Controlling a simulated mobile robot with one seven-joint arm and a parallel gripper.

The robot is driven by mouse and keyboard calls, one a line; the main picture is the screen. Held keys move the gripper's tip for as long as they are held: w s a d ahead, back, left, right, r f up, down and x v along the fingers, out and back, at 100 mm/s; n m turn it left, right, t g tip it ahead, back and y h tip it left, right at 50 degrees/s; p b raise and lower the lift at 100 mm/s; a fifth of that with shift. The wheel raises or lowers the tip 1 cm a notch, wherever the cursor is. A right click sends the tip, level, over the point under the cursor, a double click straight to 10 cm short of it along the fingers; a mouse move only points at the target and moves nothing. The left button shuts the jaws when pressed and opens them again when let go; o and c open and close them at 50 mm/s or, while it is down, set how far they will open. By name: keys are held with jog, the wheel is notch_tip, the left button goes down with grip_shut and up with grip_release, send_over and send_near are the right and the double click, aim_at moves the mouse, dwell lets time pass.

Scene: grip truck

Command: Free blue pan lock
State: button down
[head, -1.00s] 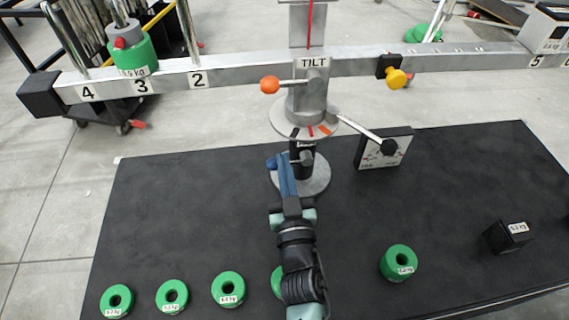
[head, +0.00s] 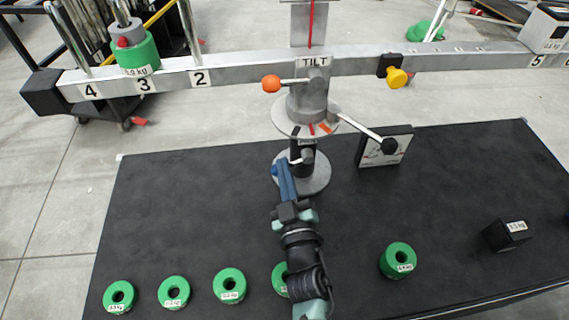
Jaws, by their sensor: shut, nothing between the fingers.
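The blue pan lock (head: 275,170) sticks out to the left of the dark post under the tilt head. Only its blue end shows clearly; my fingers hide part of its shaft. My gripper (head: 283,168) reaches up from the bottom of the picture. Its slim bluish fingers are shut with nothing between them. Their tips overlap the lock just inside its blue end. I cannot tell whether they touch it.
An orange-knobbed lever (head: 271,84) sits higher on the head. A long handle with a black knob (head: 389,146) extends right, before a dial panel (head: 370,151). Several green ring weights (head: 229,285) and a black block (head: 508,236) lie on the black table (head: 170,210).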

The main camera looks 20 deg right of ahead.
jog(key=n, duration=0.1)
jog(key=f+n, duration=0.1)
jog(key=n, duration=0.1)
jog(key=shift+d+f+y, duration=0.15)
jog(key=shift+y, duration=0.25)
jog(key=n, duration=0.2)
jog(key=d+f+n+p, duration=0.1)
jog(key=n, duration=0.1)
jog(key=shift+s+f+y, duration=0.15)
jog(key=shift+f+y, duration=0.05)
jog(key=shift+y, duration=0.1)
jog(key=n, duration=0.2)
jog(key=shift+s+d+f+n+g, duration=0.1)
jog(key=shift+d+f+n+g, duration=0.25)
jog(key=shift+f+n+g, duration=0.05)
jog(key=shift+s+d+f+n+p, duration=0.15)
jog(key=shift+d+f+n+p, duration=0.2)
jog(key=shift+n, duration=0.65)
jog(key=shift+s+d+f+n, duration=0.1)
jog(key=shift+d+n, duration=0.3)
jog(key=shift+n, duration=0.6)
jog(key=s, duration=0.4)
jog(key=s+a, duration=0.1)
jog(key=s, duration=0.7)
jog(key=shift+s+a+p, duration=0.35)
jog(key=shift+s+a, duration=0.05)
